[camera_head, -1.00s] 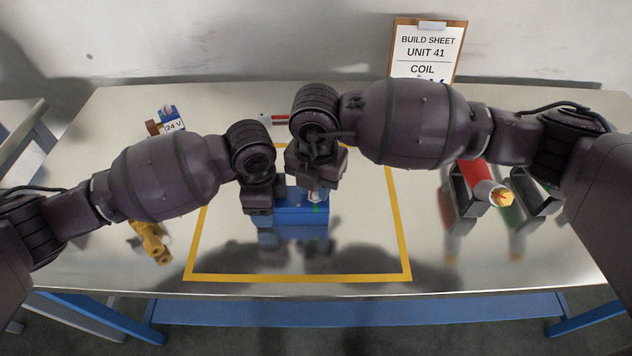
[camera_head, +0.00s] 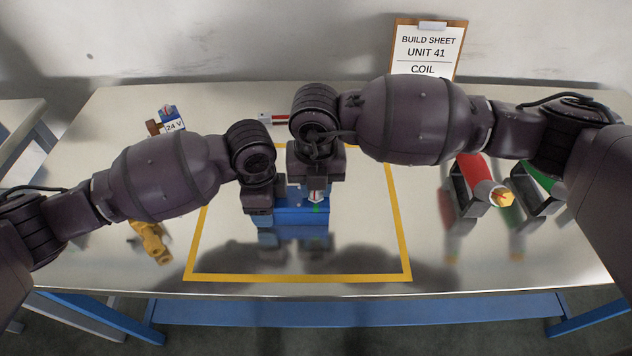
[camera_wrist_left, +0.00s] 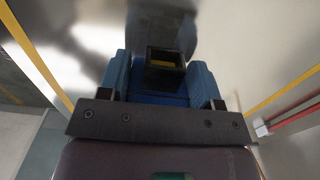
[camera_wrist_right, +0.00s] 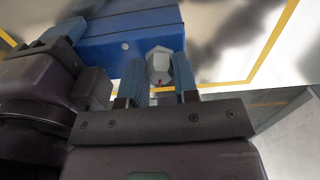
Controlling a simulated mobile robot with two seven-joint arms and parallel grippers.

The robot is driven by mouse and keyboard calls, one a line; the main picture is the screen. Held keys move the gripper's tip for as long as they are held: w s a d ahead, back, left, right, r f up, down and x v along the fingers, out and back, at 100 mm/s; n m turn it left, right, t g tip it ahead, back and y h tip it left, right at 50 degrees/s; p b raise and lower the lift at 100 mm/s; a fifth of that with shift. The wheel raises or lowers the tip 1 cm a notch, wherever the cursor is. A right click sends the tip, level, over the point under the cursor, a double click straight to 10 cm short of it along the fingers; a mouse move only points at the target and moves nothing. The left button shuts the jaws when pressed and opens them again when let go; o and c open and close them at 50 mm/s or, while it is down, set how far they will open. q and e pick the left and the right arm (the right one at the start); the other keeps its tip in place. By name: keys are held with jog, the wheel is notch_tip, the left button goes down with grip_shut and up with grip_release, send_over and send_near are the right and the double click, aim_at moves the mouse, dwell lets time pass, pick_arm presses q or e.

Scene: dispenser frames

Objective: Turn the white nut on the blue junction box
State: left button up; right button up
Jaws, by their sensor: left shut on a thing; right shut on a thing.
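The blue junction box (camera_head: 292,216) sits on the table inside the yellow outline. My left gripper (camera_wrist_left: 162,80) is shut on the box, a blue finger on each side of it; a dark square opening shows on the box between them. The white nut (camera_wrist_right: 160,66) is at the right part of the box. My right gripper (camera_wrist_right: 159,80) is shut on the nut, its blue fingers on either side. In the head view, my right gripper (camera_head: 316,186) points down over the nut and hides much of it. A small red mark shows on the nut.
The yellow outline (camera_head: 404,250) has bare table in front of the box. A yellow part (camera_head: 152,246) lies at left, with a 24 V block (camera_head: 172,122) behind. Red (camera_head: 474,166) and green (camera_head: 536,178) cylinders rest in dark holders at right. A build sheet (camera_head: 428,50) stands behind.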

jog(key=shift+n, duration=1.2)
jog(key=o, duration=0.9)
jog(key=shift+o, duration=0.2)
jog(key=shift+r, duration=0.1)
notch_tip(320, 180, up, 12)
pick_arm(q)
jog(key=o, duration=1.1)
